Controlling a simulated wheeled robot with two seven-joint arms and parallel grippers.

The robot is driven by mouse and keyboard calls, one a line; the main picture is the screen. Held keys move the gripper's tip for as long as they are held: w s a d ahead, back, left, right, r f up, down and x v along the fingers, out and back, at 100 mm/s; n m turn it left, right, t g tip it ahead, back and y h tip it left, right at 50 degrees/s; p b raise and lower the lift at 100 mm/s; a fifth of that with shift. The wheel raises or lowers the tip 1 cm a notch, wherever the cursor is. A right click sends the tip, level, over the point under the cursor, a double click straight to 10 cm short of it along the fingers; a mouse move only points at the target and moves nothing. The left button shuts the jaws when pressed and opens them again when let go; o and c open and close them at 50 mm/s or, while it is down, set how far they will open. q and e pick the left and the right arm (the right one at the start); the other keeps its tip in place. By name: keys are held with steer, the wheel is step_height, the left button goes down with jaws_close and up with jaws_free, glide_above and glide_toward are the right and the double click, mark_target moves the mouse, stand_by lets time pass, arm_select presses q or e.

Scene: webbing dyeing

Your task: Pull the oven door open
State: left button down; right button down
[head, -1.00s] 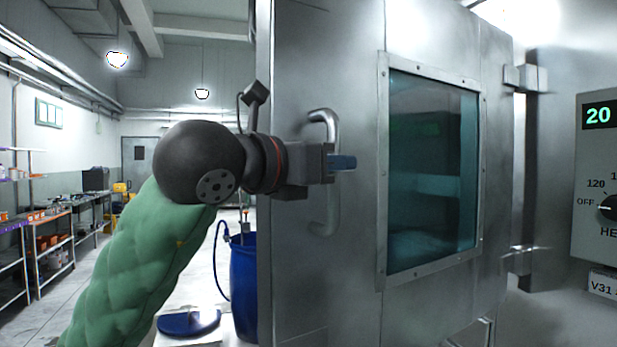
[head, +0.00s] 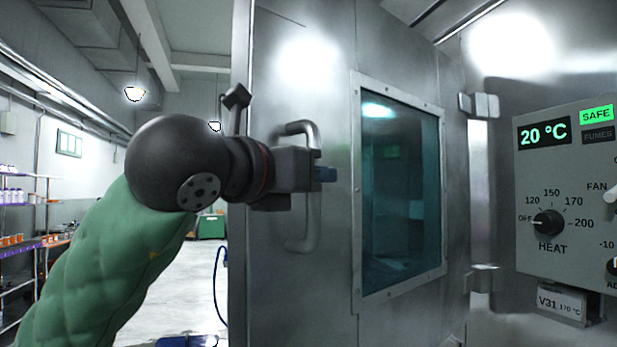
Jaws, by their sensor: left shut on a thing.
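The oven door (head: 330,120) is a large steel panel with a bolted, teal-tinted window (head: 400,190) and hinges on its right side. It stands swung out from the oven front. Its C-shaped metal handle (head: 306,235) is upright near the door's left edge. My left gripper (head: 318,174) is shut on the handle about its middle, and the fingers hide that part of the bar. My right gripper is not in view.
A control panel (head: 565,190) right of the door reads 20 °C and SAFE, with a heat knob (head: 548,223) at OFF. Shelves with bottles (head: 20,197) stand far left. Some clear floor (head: 185,285) shows left of the door.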

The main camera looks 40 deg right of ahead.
arm_select(q)
steer(key=shift+r, duration=0.15)
